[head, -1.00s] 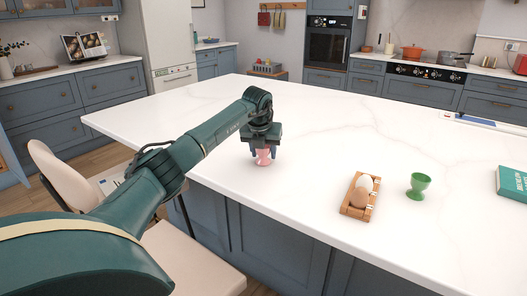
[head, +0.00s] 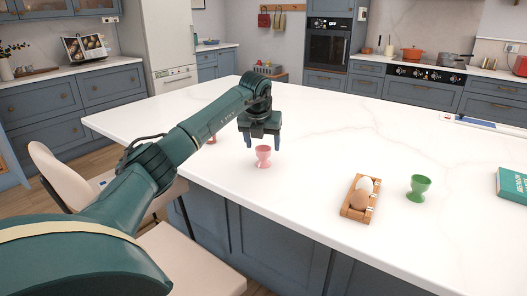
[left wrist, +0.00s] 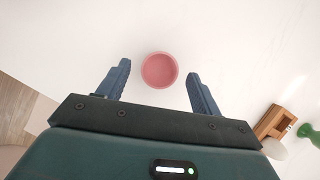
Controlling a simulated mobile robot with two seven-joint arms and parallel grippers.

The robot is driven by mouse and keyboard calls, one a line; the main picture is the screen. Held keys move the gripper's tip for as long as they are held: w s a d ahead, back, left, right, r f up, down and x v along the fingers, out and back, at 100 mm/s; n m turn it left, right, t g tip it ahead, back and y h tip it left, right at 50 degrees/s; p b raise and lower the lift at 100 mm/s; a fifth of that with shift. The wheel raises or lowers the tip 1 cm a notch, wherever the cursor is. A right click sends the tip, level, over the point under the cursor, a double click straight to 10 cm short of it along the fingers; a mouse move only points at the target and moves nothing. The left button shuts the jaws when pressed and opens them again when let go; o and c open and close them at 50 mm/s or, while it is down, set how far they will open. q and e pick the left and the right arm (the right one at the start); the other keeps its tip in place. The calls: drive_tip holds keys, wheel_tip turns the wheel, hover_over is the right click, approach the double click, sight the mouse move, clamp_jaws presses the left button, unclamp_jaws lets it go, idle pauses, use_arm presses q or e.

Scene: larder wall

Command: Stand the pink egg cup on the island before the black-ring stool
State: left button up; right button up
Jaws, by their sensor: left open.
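The pink egg cup (head: 263,155) stands upright on the white island top (head: 330,125), near its front edge. My left gripper (head: 262,142) is open just above the cup, fingers pointing down and apart from it. In the left wrist view the cup's round rim (left wrist: 160,70) shows between the spread fingertips (left wrist: 158,72). Two pale stools are at the island's left front: one with a backrest (head: 58,172), one with its seat (head: 195,262) nearest me. No black ring can be made out on either. My right gripper is not in view.
A wooden egg rack (head: 347,211) with a white and a brown egg, a green egg cup (head: 418,188) and a teal book (head: 513,184) are on the right. A small reddish thing (head: 212,141) is mostly hidden behind my arm. The island's middle is clear.

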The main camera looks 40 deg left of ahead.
use_arm(q)
drive_tip(key=v, duration=0.7)
idle(0.4)
